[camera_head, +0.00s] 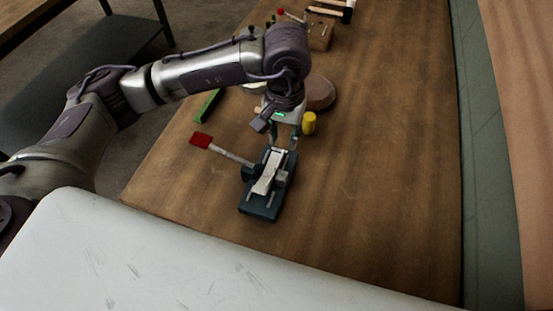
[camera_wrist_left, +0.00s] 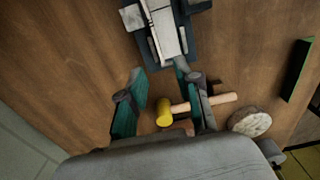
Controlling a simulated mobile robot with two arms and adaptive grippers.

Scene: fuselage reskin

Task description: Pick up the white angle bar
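The white angle bar (camera_head: 267,173) lies lengthwise on a dark clamp-like tool (camera_head: 259,209) with a red-tipped lever (camera_head: 201,140), on the wooden table. In the left wrist view the bar (camera_wrist_left: 166,32) shows at the top, on the dark tool (camera_wrist_left: 184,59). My left gripper (camera_head: 281,148) is over the far end of the bar. Whether a finger touches the bar is unclear. My right gripper is not in view.
A yellow-headed mallet (camera_wrist_left: 166,112) lies just beyond the fingers, and a round wooden disc (camera_wrist_left: 250,122) beside it. A green bar (camera_head: 207,105) lies left of my arm. A wooden block (camera_head: 320,36) stands farther back. The table's right side is clear.

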